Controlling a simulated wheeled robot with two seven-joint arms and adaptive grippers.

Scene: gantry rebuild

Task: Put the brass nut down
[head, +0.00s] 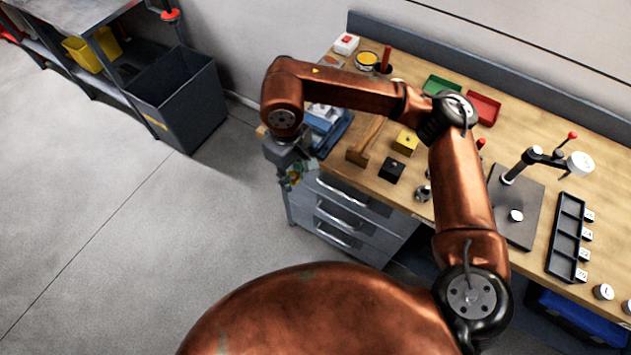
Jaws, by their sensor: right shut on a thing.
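My right gripper (290,182) hangs just off the left front corner of the wooden workbench (520,115), beside the drawer unit and pointing down. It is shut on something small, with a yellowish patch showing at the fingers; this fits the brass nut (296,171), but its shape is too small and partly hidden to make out. Whether it touches the bench edge I cannot tell. My left gripper is out of the picture.
Green (440,85) and red (484,108) trays lie farther back. A divided black tray (553,257) is right. Open floor and a grey bin (190,110) are left.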

